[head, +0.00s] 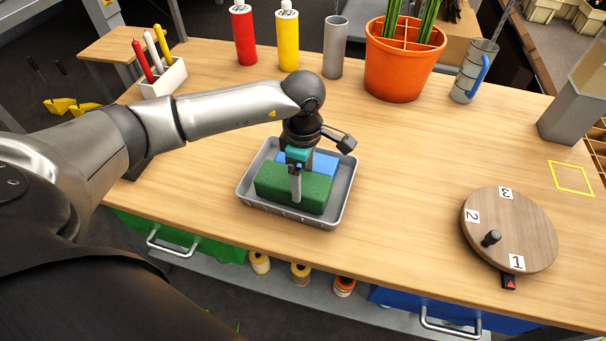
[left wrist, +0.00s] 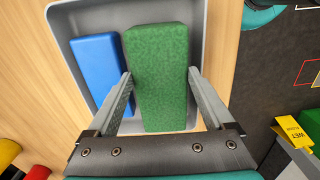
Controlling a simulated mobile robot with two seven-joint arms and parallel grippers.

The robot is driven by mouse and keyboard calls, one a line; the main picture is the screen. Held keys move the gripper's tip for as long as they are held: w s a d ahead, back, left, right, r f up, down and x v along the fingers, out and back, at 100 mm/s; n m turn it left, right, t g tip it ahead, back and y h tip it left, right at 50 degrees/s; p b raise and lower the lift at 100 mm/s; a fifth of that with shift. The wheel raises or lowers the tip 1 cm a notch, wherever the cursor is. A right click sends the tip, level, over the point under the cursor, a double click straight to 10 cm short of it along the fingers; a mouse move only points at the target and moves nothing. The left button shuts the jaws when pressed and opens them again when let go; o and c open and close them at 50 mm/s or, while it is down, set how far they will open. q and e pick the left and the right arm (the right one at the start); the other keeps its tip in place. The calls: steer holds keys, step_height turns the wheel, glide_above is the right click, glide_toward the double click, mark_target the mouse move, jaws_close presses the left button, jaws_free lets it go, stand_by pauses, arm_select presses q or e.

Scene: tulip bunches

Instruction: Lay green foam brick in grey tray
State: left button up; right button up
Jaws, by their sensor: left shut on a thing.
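The green foam brick (head: 270,188) lies lengthwise within the walls of the grey tray (head: 344,202), at its front side. My left gripper (head: 301,178) comes down from above with one finger on each side of the brick and is shut on it. The left wrist view shows the same hold on the green brick (left wrist: 160,55), inside the tray (left wrist: 225,45). A blue brick (head: 322,163) lies beside it in the tray, partly hidden by the gripper. Whether the green brick's underside touches the tray floor is hidden. My right gripper is not in view.
An orange pot (head: 398,68), a grey tube (head: 335,48), yellow (head: 288,42) and red (head: 244,38) bottles stand behind. A white marker holder (head: 163,78) stands back left. A round numbered board (head: 525,230) lies right. Wood between tray and board is clear.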

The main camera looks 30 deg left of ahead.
mark_target(303, 183)
arm_select(q)
steer(key=shift+f, duration=0.15)
steer(key=o, duration=1.1)
step_height(303, 183, up, 15)
steer(key=shift+r+p, duration=0.15)
steer(key=shift+p, duration=0.75)
steer(key=shift+s, duration=0.15)
